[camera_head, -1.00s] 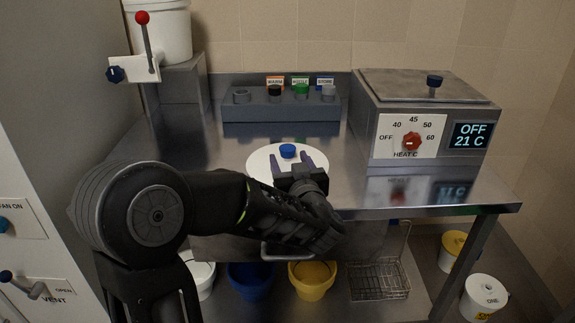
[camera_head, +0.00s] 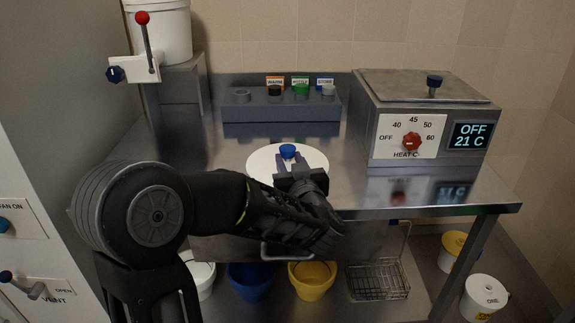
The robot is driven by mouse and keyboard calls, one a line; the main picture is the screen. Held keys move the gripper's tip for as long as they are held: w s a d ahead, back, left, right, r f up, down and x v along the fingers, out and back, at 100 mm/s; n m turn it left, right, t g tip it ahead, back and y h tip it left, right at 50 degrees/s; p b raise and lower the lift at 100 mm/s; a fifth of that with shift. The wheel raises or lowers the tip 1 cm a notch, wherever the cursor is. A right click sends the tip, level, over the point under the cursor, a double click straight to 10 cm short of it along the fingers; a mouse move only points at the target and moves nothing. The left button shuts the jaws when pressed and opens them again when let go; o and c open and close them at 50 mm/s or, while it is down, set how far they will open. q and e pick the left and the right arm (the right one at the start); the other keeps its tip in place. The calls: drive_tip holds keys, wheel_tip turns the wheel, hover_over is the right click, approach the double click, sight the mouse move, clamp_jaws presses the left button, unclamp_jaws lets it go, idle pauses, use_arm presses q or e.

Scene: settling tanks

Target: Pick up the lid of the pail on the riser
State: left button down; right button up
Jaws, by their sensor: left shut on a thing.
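A white round lid (camera_head: 262,160) with a blue knob (camera_head: 288,150) shows over the middle of the steel table. My left gripper (camera_head: 288,160) reaches it from the front and is shut on the blue knob. The gripper and wrist hide the lid's front part, and I cannot tell whether the lid touches the table. A white pail (camera_head: 160,32) stands on the grey riser (camera_head: 183,85) at the back left; its top is cut off by the frame edge. My right gripper is out of view.
A grey rack (camera_head: 280,110) with several coloured caps stands behind the lid. A heater box (camera_head: 430,110) reading OFF, 21 C stands to the right. A lever with a red ball (camera_head: 142,18) is in front of the pail. Pots and a wire basket (camera_head: 378,280) sit below.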

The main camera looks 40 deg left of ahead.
use_arm(q)
wheel_tip(320, 180, up, 10)
drive_tip(key=p, duration=0.3)
idle(0.3)
idle(0.5)
